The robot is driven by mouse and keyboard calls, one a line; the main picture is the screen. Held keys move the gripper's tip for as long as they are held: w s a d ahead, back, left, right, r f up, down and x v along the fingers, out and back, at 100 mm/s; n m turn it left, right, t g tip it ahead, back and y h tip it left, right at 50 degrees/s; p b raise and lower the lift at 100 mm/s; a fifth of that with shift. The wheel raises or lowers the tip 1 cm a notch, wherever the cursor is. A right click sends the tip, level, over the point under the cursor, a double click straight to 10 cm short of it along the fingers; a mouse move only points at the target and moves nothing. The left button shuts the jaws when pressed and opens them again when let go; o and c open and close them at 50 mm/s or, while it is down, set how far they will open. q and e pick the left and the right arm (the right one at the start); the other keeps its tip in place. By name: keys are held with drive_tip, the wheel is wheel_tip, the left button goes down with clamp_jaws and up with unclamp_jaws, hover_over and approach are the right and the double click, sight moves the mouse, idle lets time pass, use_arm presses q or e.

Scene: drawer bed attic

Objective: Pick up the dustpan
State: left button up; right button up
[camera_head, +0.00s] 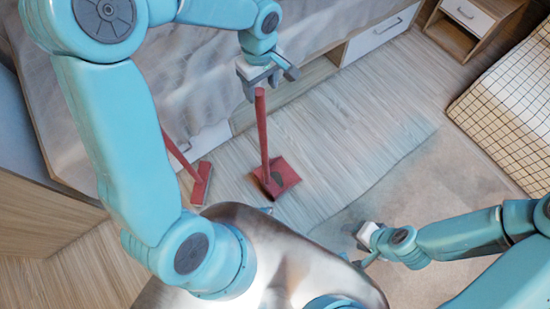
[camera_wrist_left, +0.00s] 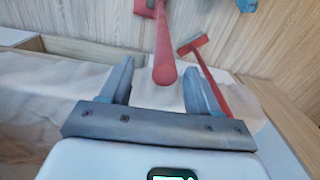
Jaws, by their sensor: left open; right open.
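The red dustpan (camera_head: 278,178) stands on the wooden floor with its long handle (camera_head: 262,130) upright. My left gripper (camera_head: 266,78) is open at the top end of the handle. In the left wrist view, the handle's rounded end (camera_wrist_left: 165,74) lies between the two spread fingers of the left gripper (camera_wrist_left: 158,85), with gaps on both sides. The pan itself shows only in part at the top edge of that view. My right gripper (camera_head: 364,240) is open and empty, low over the rug, well away from the dustpan.
A red broom (camera_head: 201,184) leans left of the dustpan and also shows in the left wrist view (camera_wrist_left: 194,45). The bed (camera_head: 180,95) with its drawers (camera_head: 378,33) runs behind. A nightstand (camera_head: 470,20) and a checked mattress (camera_head: 515,110) stand at the right. Floor right of the dustpan is clear.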

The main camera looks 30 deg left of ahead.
sight(260, 103)
use_arm(q)
drive_tip(key=f, duration=0.7)
drive_tip(key=shift+s+a, duration=0.25)
clamp_jaws()
